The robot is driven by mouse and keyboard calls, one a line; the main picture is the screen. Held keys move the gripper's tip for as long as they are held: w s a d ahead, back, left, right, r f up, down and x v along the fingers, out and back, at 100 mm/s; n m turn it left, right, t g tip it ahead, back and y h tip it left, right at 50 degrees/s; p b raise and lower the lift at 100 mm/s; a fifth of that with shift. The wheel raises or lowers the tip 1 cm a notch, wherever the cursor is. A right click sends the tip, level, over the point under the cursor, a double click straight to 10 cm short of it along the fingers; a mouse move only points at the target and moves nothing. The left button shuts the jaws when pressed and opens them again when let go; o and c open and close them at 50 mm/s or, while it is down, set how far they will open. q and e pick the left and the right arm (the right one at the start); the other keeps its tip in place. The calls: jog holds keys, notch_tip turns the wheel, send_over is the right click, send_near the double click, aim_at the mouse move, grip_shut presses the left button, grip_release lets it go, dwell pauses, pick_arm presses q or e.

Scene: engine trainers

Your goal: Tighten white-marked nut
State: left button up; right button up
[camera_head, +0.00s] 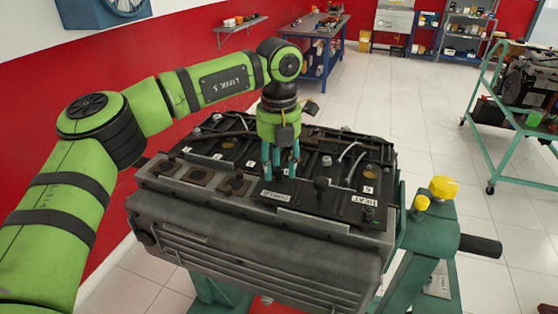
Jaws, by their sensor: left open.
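The engine (255,238) is a dark grey block on a green stand, with a black top plate carrying several bolts and fittings. My left gripper (281,174) points down over the middle of the top plate. Its two teal fingers are apart, with nothing visible held between them. The fingertips are close to the plate, but I cannot tell whether they touch it. White labels lie in front of the gripper and at the plate's right end. I cannot make out which nut is white-marked; the gripper may hide part of that area. My right gripper is out of view.
The green stand (415,245) has yellow knobs (444,188) and a dark bar at the right. A green cart (505,120) stands further right. A workbench (318,45) and shelves (465,35) are at the back. The tiled floor between is clear.

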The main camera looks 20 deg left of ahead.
pick_arm(q)
jog(key=c, duration=0.8)
grip_shut()
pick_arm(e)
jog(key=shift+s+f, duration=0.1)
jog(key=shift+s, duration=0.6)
